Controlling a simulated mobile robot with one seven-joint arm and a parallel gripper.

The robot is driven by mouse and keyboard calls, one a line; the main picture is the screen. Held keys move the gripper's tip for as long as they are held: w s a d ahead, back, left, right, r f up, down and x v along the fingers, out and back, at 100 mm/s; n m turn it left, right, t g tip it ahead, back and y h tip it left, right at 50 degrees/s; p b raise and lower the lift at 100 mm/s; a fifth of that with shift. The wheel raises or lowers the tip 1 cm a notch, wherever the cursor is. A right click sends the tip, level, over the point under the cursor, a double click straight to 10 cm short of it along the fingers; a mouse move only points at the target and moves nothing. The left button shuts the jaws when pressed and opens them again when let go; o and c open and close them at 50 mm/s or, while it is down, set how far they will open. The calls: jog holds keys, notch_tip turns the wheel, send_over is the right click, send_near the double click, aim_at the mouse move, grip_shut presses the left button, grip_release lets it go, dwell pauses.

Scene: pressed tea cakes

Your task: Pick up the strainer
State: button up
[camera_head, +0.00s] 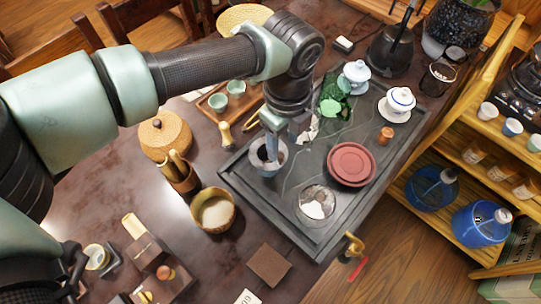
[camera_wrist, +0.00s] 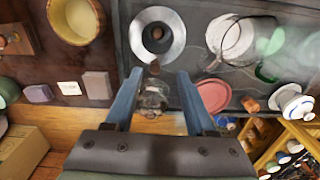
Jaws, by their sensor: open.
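The strainer (camera_wrist: 174,48), a pale metal ring with a dark centre, shows ahead of my fingertips in the wrist view. In the head view the strainer (camera_head: 281,157) is on the dark tea tray, partly hidden by my gripper. My gripper (camera_wrist: 160,71) is open, its two blue fingers pointing toward the strainer. A short brown piece, perhaps its handle, shows between the fingertips; I cannot tell whether they touch it. In the head view my gripper (camera_head: 272,150) is over the strainer.
The tray (camera_head: 262,207) also carries a red dish (camera_head: 351,164), a glass vessel (camera_head: 317,203), and a white lidded cup (camera_head: 399,101). A wooden bowl (camera_head: 213,211) stands left of the tray. A brass spout (camera_head: 354,244) sticks out at its near corner. A shelf (camera_head: 440,206) stands to the right.

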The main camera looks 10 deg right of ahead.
aim_at(281, 155)
jog(key=f, duration=0.3)
jog(key=shift+s+a+f+p, duration=0.25)
jog(key=shift+s+f+p, duration=0.05)
jog(key=shift+f, duration=0.7)
grip_shut()
dwell(0.5)
